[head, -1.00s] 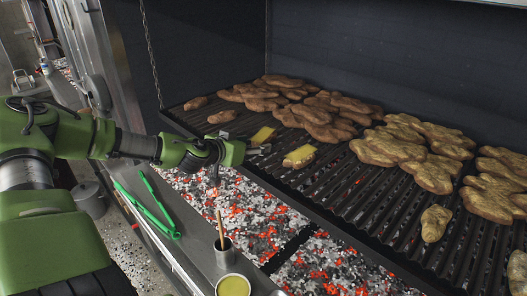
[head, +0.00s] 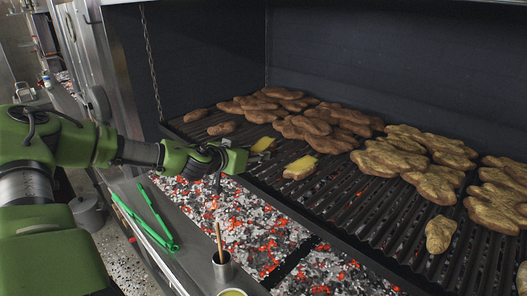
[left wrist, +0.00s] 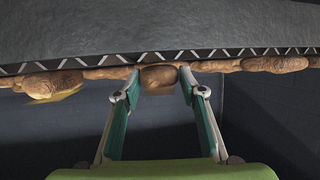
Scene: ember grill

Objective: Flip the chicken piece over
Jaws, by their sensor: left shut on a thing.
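My left gripper (head: 258,156) reaches in from the left to the near left part of the grate. In the left wrist view its two fingers (left wrist: 159,76) are shut on a small brown chicken piece (left wrist: 160,78), one finger on each side. In the head view this chicken piece (head: 263,144) shows a yellow top just beyond the fingers and is partly hidden by them. Whether it touches the grate is not clear. A second yellow-topped piece (head: 300,167) lies to its right; it also shows in the left wrist view (left wrist: 50,84). My right gripper is not in view.
The dark grate (head: 350,213) holds several browned pieces behind and to the right. Glowing coals (head: 235,215) lie below its front edge. Bare grate lies right of the second piece.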

